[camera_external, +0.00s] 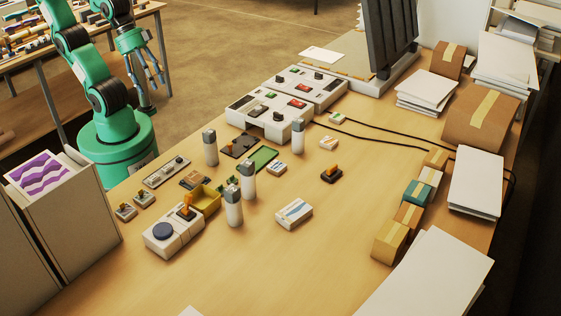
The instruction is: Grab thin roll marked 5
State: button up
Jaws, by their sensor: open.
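No mark "5" is legible, so I cannot tell which thing is the thin roll. Several slim white upright cylinders with dark grey tops stand on the wooden table. One is left of the middle (210,147), one is in front of the white machine (298,137), and two stand close together, a rear one (248,180) and a front one (233,208). Several small roll-like pieces (22,40) lie on another table at the upper left, too small to read. My gripper (148,88) is open and empty, hanging beside my green arm, left of the table and apart from the cylinders.
A white machine with knobs (290,100) stands at the back of the wooden table (300,265). A white control box (173,232), yellow tray (204,199) and small parts surround the cylinders. Cartons (480,118) and paper stacks line the right side. The front middle is clear.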

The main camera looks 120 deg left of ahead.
jog(key=w+a+r+n+g+p, duration=0.1)
jog(key=w+a+r+n+p, duration=0.1)
jog(key=w+n, duration=0.3)
jog(key=w+a+r+n+p, duration=0.2)
jog(key=w, duration=0.5)
jog(key=n+h+p, duration=0.3)
jog(key=n+p, duration=0.6)
jog(key=n, duration=1.2)
send_over(296, 118)
jog(key=s+a, duration=0.3)
jog(key=s, duration=0.1)
notch_tip(296, 118, down, 13)
jog(key=shift+a+f, duration=0.1)
jog(key=shift+f, duration=0.05)
jog(key=shift+b+x, duration=0.35)
jog(key=shift+x, duration=3.95)
jog(key=shift+s+a+f, duration=0.1)
